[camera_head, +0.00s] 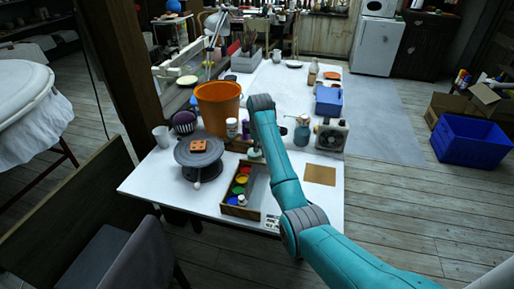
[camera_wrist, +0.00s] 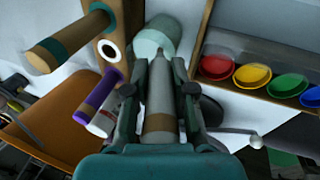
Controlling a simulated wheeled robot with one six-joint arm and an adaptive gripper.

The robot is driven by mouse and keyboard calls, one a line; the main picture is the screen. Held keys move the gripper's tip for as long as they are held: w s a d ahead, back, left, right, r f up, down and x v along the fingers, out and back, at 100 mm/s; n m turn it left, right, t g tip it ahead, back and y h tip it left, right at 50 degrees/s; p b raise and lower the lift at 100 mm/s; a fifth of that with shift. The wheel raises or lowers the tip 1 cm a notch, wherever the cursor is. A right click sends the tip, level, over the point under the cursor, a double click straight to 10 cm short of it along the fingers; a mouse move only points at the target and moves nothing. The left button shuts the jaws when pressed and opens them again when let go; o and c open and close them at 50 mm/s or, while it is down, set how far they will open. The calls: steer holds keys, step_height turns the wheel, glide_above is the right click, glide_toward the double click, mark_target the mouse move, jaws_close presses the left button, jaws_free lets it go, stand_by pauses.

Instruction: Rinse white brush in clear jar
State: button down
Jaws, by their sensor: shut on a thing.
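My gripper (camera_wrist: 160,90) is shut on the white brush (camera_wrist: 159,98), a pale grey-white handle with a brown band, in the wrist view. The brush's narrow end points at a pale greenish, glassy round jar (camera_wrist: 153,38) just beyond the fingertips. The two overlap in the picture; I cannot tell whether the brush is inside the jar or touches it. In the head view my gripper is mostly hidden behind my arm, above the white table (camera_head: 310,205) near the paint box.
A wooden holder (camera_wrist: 131,15) with brown and purple handles stands beside the jar. A wooden paint box (camera_head: 238,196) is close by. A turntable (camera_head: 199,160), an orange bucket (camera_head: 217,105) and a blue-grey brush jar (camera_head: 302,133) stand around. The table's front right is mostly clear.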

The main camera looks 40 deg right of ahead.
steer(key=shift+r, duration=2.05)
steer(key=shift+r, duration=1.5)
